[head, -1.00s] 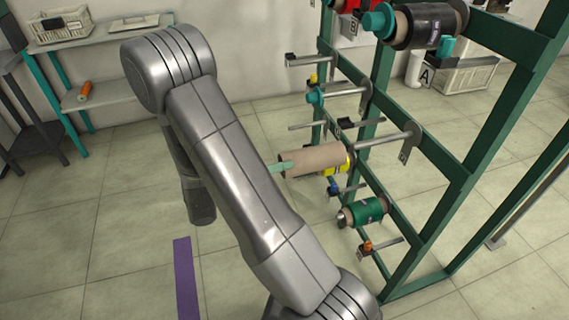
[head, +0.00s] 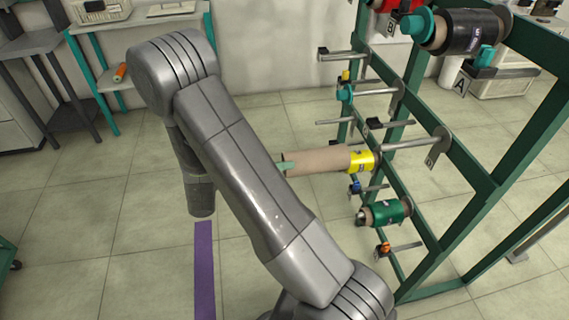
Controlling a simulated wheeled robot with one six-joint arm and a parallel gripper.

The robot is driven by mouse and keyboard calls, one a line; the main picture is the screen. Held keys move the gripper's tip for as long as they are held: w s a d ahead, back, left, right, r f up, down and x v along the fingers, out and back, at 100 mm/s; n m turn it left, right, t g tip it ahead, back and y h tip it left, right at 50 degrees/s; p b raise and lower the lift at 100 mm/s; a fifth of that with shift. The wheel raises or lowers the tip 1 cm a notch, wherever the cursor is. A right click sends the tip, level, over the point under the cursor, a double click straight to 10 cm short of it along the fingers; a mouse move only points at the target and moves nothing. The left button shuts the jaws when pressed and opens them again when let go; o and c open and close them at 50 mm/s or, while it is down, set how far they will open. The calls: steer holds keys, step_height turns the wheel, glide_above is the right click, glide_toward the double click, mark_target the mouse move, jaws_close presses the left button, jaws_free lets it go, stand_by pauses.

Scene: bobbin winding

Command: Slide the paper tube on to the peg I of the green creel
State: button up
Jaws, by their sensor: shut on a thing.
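The paper tube (head: 318,161) is a plain brown cylinder lying roughly level at the middle of the head view. Its left end is at a pale green fingertip of my gripper (head: 287,166), which is shut on it. The rest of the gripper is hidden behind my arm. The green creel (head: 468,180) stands to the right, with pegs pointing left. The tube's right end overlaps a yellow spool (head: 363,160) in the picture. A bare-looking peg (head: 405,145) with a round disc lies just right of it. I cannot read which tag is I.
A green spool (head: 386,212) sits low on the creel and a black spool (head: 465,30) high up. Other pegs (head: 345,55) stick out left at several heights. A shelf (head: 160,22) stands at the back left. A purple strip (head: 204,270) marks open floor.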

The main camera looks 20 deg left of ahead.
steer(key=w+a+f+b, duration=0.3)
steer(key=w+a+f, duration=0.3)
steer(key=w, duration=0.2)
steer(key=w+a+f+b, duration=0.3)
steer(key=w+a+f, duration=0.3)
steer(key=w, duration=0.3)
steer(key=shift+w+a+f+b, duration=0.15)
steer(key=shift+w+f+b, duration=0.1)
steer(key=shift+f+b, duration=0.2)
steer(key=shift+f, duration=0.15)
